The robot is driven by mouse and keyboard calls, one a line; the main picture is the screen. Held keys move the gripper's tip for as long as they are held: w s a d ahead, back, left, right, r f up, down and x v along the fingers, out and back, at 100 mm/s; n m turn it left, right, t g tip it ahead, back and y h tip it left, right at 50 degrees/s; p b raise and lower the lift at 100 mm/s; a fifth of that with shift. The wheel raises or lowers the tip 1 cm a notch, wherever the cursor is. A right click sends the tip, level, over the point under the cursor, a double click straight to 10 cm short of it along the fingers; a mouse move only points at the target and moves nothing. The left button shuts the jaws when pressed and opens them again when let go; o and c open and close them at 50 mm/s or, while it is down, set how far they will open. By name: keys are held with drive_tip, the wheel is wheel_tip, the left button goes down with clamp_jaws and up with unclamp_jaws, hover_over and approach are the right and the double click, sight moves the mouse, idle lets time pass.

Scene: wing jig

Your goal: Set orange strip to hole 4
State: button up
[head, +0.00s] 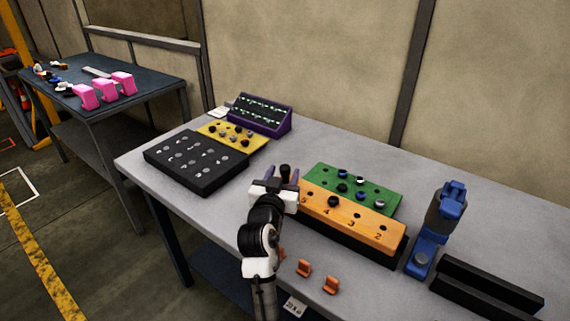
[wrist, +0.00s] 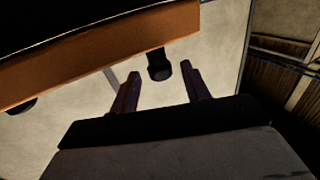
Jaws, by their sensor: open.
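The orange strip (head: 350,215) is a long block with printed numbers and holes along its top, lying on the grey table. A dark knob (head: 333,201) stands on it near the printed 4, and a grey one (head: 383,228) near its right end. My gripper (head: 282,176) is at the strip's left end, hiding part of it. Its two purple fingers are apart, with a black knob (head: 285,169) between them in the picture. The wrist view shows the strip's orange side (wrist: 95,58) and a black knob (wrist: 158,66) between the open fingers (wrist: 160,88); contact is unclear.
A green board (head: 350,183) with several knobs lies behind the strip. A blue device (head: 436,228) and a black rail (head: 485,288) are at right. Small orange pieces (head: 304,268) lie in front. A black board (head: 195,163), yellow board and purple rack (head: 262,115) stand at left.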

drive_tip(key=shift+x, duration=1.4)
drive_tip(key=shift+c, duration=0.5)
clamp_jaws()
